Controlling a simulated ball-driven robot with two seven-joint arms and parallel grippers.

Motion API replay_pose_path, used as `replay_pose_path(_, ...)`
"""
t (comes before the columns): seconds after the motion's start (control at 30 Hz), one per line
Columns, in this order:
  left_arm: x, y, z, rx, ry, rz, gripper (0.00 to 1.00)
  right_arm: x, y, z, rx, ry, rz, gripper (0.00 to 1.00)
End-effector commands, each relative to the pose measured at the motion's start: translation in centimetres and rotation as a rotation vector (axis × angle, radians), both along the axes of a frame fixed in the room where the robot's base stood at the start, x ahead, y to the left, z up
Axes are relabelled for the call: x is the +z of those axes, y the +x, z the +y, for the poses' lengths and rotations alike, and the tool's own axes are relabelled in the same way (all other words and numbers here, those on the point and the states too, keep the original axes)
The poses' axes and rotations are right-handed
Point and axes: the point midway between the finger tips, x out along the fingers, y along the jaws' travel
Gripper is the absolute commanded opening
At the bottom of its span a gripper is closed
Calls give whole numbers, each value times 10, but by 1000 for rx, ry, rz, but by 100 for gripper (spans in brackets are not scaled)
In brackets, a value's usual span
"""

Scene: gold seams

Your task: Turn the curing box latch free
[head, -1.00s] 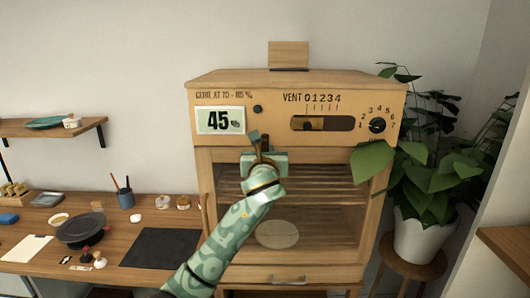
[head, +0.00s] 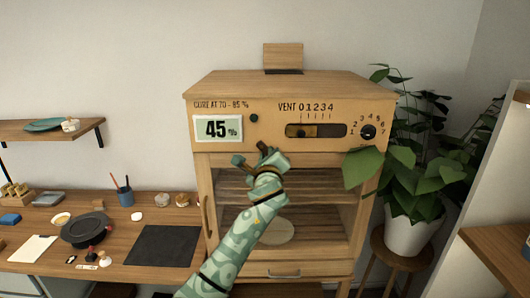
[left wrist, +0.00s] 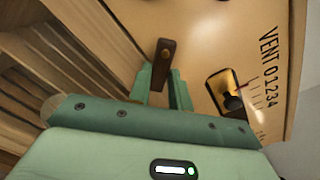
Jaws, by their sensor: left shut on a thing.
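The wooden curing box (head: 290,86) stands in the middle of the head view, with a 45 % display (head: 217,128) on its front. The latch is a small dark brown bar (left wrist: 163,65) on the box front, just under the control panel. My left gripper (head: 256,157) is at the latch and shut on it. In the left wrist view the green fingers (left wrist: 161,92) sit on either side of the bar, and its lower end is hidden between them. My right gripper is not in view.
A vent slider (head: 316,131) and a dial (head: 368,131) are right of the latch. A potted plant (head: 411,232) stands close to the box's right side, one leaf over its front. A workbench (head: 125,262) with tools and a dark mat (head: 162,247) is at left.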

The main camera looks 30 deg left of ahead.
Motion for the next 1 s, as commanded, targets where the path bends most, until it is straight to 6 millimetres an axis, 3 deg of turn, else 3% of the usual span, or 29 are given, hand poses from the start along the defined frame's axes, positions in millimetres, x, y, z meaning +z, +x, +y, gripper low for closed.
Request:
replay_pose_path(0.6,12,4,-6,1,-483,-293,0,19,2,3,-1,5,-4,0)
replay_pose_path(1.0,17,4,-7,2,-671,-409,0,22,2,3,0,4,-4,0)
